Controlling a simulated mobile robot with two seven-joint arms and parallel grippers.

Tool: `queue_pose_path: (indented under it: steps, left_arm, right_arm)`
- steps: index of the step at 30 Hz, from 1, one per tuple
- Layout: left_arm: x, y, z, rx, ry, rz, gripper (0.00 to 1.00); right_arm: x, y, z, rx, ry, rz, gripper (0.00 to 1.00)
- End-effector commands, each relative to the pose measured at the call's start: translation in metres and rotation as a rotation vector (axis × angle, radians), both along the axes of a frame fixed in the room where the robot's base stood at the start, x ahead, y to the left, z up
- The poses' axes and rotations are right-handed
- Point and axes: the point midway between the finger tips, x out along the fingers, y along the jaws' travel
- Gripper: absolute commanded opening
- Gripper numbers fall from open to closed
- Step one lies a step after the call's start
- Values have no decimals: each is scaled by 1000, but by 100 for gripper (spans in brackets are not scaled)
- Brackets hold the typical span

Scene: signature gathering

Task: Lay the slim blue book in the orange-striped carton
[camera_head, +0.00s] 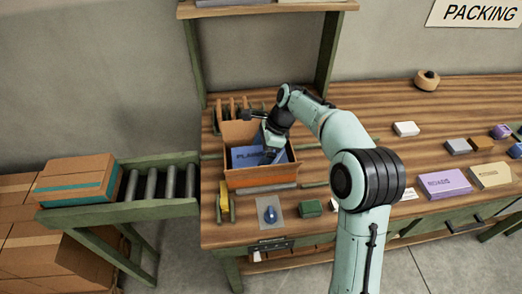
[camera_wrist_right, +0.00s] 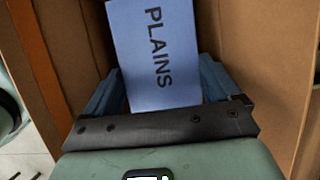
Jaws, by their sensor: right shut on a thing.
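The slim blue book (camera_head: 246,157), lettered PLAINS, is inside the open orange-striped carton (camera_head: 262,177) on the bench. In the right wrist view the book (camera_wrist_right: 153,45) lies between the two blue fingers, with brown carton walls on both sides. My right gripper (camera_head: 272,146) reaches into the carton from the right and is shut on the book. The book's lower edge and the carton floor are hidden, so I cannot tell whether the book rests on the floor. My left gripper is not in view.
Left of the bench is a roller conveyor (camera_head: 160,183) with a closed teal-striped box (camera_head: 78,178). In front of the carton lie a pad with a blue mouse (camera_head: 270,214) and a green block (camera_head: 311,207). A purple book (camera_head: 444,183) and a tan book (camera_head: 490,175) lie at right.

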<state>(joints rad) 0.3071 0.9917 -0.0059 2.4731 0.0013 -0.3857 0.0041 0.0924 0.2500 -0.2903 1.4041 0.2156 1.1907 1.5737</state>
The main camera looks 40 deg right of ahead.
Motion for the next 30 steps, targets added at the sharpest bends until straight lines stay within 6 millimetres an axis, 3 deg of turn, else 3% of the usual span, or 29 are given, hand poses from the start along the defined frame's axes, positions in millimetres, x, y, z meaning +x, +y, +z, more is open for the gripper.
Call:
queue_pose_path:
  steps: [7, 8, 9, 19, 30]
  left_arm:
    - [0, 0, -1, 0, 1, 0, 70]
    - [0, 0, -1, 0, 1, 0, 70]
    - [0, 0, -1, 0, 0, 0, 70]
    - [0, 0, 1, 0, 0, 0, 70]
    - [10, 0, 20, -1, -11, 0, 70]
  right_arm:
    - [0, 0, -4, 0, -1, 0, 52]
    - [0, 0, -5, 0, 0, 0, 96]
    - [0, 0, -5, 0, 0, 0, 100]
    - [0, 0, 5, 0, -2, 0, 100]
    - [-13, -25, 79, -1, -4, -3, 100]
